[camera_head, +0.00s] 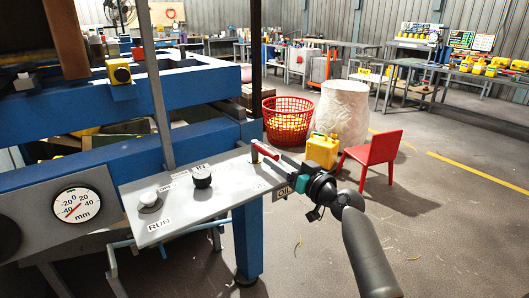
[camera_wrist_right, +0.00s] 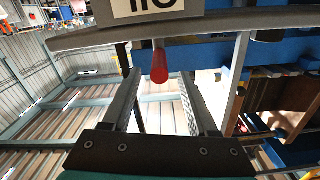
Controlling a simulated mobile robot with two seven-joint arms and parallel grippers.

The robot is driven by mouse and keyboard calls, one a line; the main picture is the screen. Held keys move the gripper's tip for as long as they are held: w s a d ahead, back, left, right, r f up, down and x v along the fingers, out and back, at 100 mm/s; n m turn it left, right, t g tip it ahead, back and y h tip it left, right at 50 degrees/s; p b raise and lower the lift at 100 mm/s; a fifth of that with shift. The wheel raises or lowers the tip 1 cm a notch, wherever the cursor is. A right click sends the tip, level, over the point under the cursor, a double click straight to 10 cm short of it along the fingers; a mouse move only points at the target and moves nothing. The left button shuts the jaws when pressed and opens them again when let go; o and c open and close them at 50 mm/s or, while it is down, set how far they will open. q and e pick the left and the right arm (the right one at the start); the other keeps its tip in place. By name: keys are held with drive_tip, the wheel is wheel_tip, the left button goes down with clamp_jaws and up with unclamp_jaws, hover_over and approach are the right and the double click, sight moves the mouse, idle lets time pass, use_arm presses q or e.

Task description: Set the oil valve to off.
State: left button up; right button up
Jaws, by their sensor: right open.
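The oil valve's red handle (camera_head: 265,151) is at the right end of the grey control panel (camera_head: 205,207), above the OIL label (camera_head: 284,192). In the right wrist view the red handle (camera_wrist_right: 159,63) points toward the camera, between the finger lines, and the OIL label (camera_wrist_right: 145,8) is upside down and cut off at the top. My right gripper (camera_head: 277,166) is open at the panel's right edge, its fingers (camera_wrist_right: 159,85) on either side of the red handle. I cannot tell whether either finger touches it. My left gripper is not in view.
A dial gauge (camera_head: 77,205) sits at left. A blue machine frame (camera_head: 248,240) stands under the panel. A yellow jerry can (camera_head: 322,150) and red chair (camera_head: 373,158) stand beyond my arm.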

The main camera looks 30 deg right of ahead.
sight(264, 151)
drive_tip(key=w, duration=0.5)
drive_tip(key=shift+w+a+b, duration=0.2)
drive_tip(key=shift+w+b, duration=0.15)
drive_tip(key=shift+b, duration=0.05)
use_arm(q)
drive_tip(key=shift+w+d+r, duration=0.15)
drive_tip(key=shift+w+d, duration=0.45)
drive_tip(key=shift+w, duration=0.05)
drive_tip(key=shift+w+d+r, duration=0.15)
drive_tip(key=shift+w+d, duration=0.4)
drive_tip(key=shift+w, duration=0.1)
use_arm(e)
drive_tip(key=shift+w, duration=0.75)
clamp_jaws()
